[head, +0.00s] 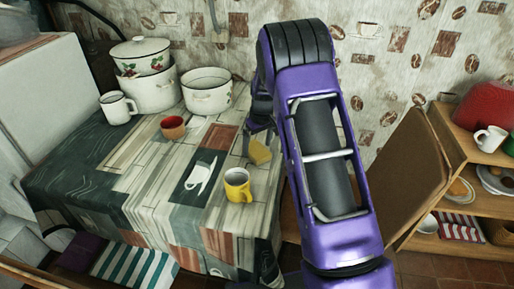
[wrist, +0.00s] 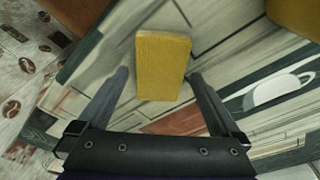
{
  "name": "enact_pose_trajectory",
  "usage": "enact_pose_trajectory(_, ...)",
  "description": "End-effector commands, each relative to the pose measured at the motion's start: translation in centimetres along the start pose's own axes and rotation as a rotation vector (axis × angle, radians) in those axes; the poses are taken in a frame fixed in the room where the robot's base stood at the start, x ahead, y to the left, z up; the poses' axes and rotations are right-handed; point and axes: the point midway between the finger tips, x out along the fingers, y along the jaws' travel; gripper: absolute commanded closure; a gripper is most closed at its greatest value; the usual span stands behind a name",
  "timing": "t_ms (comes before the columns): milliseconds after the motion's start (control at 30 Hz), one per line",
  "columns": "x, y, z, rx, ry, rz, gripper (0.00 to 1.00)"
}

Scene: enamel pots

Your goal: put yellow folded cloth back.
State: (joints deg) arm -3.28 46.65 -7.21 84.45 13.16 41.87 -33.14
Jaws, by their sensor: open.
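The yellow folded cloth (head: 260,151) lies on the patterned tablecloth near the table's right side, beside my purple arm. In the wrist view the cloth (wrist: 163,67) is a yellow block, ahead of and between the two finger lines. My gripper (wrist: 158,80) is open, with one finger on each side and a gap to the cloth. In the head view my gripper (head: 258,130) is at the cloth, partly hidden by my arm. Whether the fingers touch the tablecloth cannot be told.
A yellow mug (head: 237,185) stands in front of the cloth. A red-brown cup (head: 173,127), a white mug (head: 117,107) and enamel pots (head: 206,92) stand further left and back. A wooden shelf (head: 455,150) with folded striped cloth (head: 461,227) is at the right.

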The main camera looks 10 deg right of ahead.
Motion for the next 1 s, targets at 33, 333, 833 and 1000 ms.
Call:
enact_pose_trajectory(33,-1.3,0.1,-0.1,0.0,0.003,0.001,0.0)
enact_pose_trajectory(333,-7.6,0.0,0.0,0.0,0.001,0.001,0.0)
enact_pose_trajectory(833,-10.4,0.0,0.0,0.001,0.0,0.0,0.0)
enact_pose_trajectory(1000,-10.5,0.0,0.0,0.011,0.002,0.006,0.0)
